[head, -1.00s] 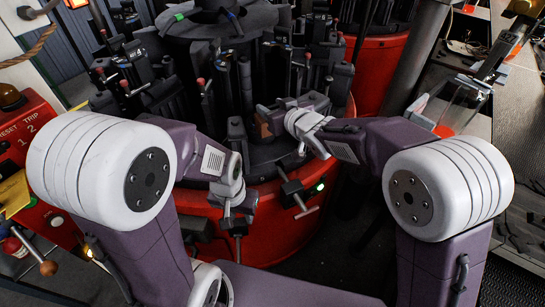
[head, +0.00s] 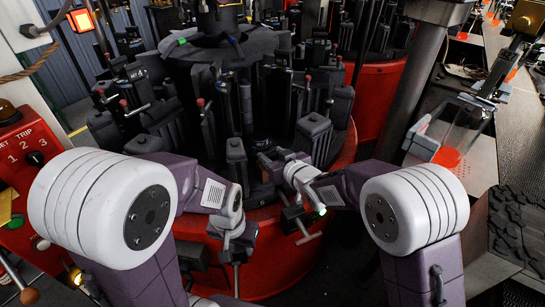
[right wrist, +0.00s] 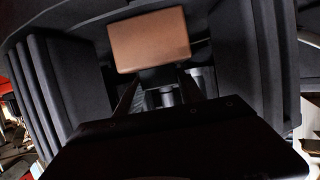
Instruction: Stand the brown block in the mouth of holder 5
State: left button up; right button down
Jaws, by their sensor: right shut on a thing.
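The brown block (right wrist: 150,40) shows in the right wrist view as a flat brown face at the tips of my right gripper (right wrist: 157,75). The gripper is shut on it. Dark walls stand left and right of the block there. In the head view my right gripper (head: 273,166) is at the front of the black mould carousel, among dark upright holders; I cannot make out the block there.
The carousel's red base (head: 275,265) lies below the grippers. A T-handle (head: 300,222) sticks out just below my right gripper. A red control box (head: 25,150) stands at the left. A grey post (head: 415,85) and a bench (head: 515,130) are at the right.

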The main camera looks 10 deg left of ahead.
jog(key=shift+r, duration=0.15)
jog(key=c, duration=0.7)
grip_release()
jog(key=shift+f, duration=0.25)
jog(key=shift+s, duration=0.1)
jog(key=shift+r, duration=0.25)
jog(key=p+v, duration=0.1)
jog(key=v, duration=1.1)
jog(key=shift+f, duration=0.1)
